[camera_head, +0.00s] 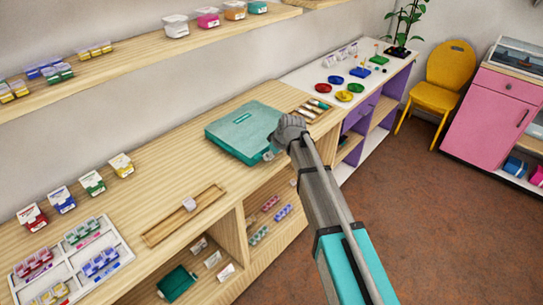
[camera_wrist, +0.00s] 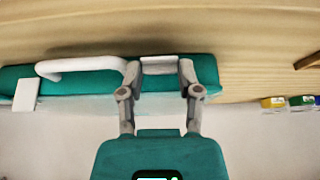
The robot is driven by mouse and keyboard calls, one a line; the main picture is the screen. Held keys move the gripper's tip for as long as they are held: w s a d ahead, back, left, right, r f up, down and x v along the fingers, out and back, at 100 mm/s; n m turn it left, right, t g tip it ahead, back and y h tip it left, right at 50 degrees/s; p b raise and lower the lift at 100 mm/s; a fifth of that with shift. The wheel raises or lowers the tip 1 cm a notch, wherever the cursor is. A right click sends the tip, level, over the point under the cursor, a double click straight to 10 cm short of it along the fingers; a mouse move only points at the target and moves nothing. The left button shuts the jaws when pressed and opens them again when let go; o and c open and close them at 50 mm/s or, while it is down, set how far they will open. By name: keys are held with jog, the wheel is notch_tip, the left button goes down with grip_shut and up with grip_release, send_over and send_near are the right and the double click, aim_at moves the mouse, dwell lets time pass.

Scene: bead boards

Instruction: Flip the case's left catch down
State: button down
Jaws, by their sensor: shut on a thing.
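The teal case (camera_head: 240,128) lies on the wooden bench in the head view. In the wrist view one long side of the case (camera_wrist: 110,80) crosses the picture, with a white handle (camera_wrist: 85,64) on it. My gripper (camera_wrist: 159,70) is shut on a pale catch (camera_wrist: 159,65) to the right of the handle, with a finger at each side of it. A second white catch (camera_wrist: 27,95) sits left of the handle, clear of my gripper. In the head view my arm and gripper hide part of the case's near side.
A wooden tray with small items (camera_head: 312,109) lies just beyond the case. A long shallow wooden tray (camera_head: 183,215) lies on the bench at the near left. Small coloured boxes (camera_head: 92,183) stand farther left.

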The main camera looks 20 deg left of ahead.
jog(key=shift+s+d+f+y+b, duration=0.2)
jog(key=shift+f+y+b, duration=0.25)
jog(key=shift+y+b, duration=0.2)
jog(key=shift+w+t+y+b, duration=0.1)
jog(key=shift+t+y+b, duration=0.25)
jog(key=shift+t+b, duration=0.05)
jog(key=shift+r, duration=0.1)
jog(key=shift+c, duration=1.4)
grip_release()
jog(key=shift+w, duration=0.1)
jog(key=s+d+m+g+h+p, duration=0.1)
jog(key=s+d+m, duration=0.3)
jog(key=d, duration=1)
jog(key=s+d+m+g+h+p, duration=0.1)
jog(key=s+d+m+h, duration=0.2)
jog(key=d, duration=1.2)
jog(key=s+d+m+h+p, duration=0.1)
jog(key=s+d+m+h, duration=0.2)
jog(key=s+d+m, duration=0.3)
jog(key=s+d, duration=0.4)
jog(key=d, duration=0.5)
jog(key=shift+f+m+g, duration=0.3)
jog(key=shift+g, duration=0.1)
